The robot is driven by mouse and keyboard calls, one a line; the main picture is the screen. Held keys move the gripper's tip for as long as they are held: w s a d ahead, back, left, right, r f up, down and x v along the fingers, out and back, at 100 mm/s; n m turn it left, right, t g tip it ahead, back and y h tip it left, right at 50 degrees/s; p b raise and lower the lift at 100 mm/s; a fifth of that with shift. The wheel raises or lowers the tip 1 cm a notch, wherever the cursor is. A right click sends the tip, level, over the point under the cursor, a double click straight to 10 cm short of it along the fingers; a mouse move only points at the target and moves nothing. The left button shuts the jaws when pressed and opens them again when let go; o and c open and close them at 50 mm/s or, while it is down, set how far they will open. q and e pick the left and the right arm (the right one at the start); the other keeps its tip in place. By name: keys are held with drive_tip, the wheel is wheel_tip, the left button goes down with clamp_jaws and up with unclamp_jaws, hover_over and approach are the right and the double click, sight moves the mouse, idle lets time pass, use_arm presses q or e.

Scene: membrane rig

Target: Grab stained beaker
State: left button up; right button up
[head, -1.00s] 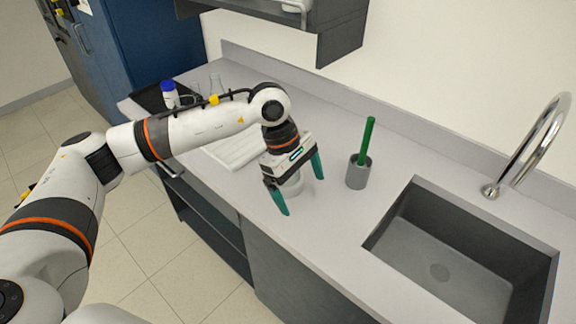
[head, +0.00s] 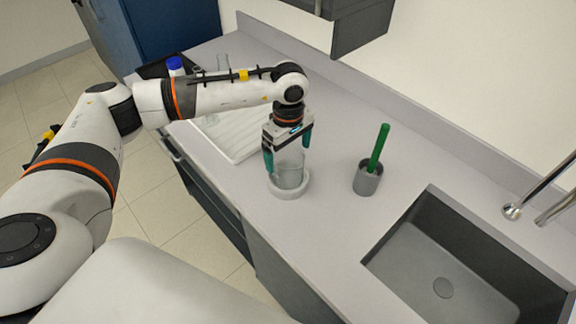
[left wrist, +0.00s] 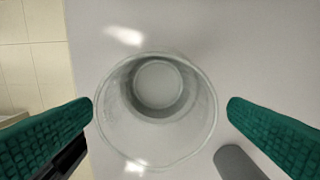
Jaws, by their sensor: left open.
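A clear glass beaker (head: 289,170) with a greyish haze stands upright in a low white round holder (head: 289,191) on the counter. In the left wrist view the beaker (left wrist: 157,112) appears from above, its round rim between the two green fingers. My left gripper (head: 287,158) is open and points down over the beaker, with a finger on either side of its upper part. In the left wrist view the gripper (left wrist: 160,110) shows gaps between fingers and rim, the left gap very small. My right gripper is not in view.
A grey cup (head: 367,179) with a green-handled brush (head: 379,147) stands to the right, before the sink (head: 440,262) and faucet (head: 545,200). A white drying tray (head: 228,138) and a blue-capped bottle (head: 175,66) are behind left. A wall cabinet (head: 362,27) hangs above.

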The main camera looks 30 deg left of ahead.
sight(288, 167)
use_arm(q)
drive_tip(key=shift+f, duration=0.3)
drive_tip(key=f+p, duration=0.2)
drive_tip(key=shift+s+f+p, duration=0.2)
drive_tip(key=shift+f+p, duration=0.1)
wheel_tip(288, 167, down, 2)
drive_tip(key=shift+f, duration=0.35)
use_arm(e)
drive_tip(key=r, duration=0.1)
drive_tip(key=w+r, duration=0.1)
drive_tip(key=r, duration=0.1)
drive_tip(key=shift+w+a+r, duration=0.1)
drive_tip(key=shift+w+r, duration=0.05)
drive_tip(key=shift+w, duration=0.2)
use_arm(q)
drive_tip(key=c, duration=1.1)
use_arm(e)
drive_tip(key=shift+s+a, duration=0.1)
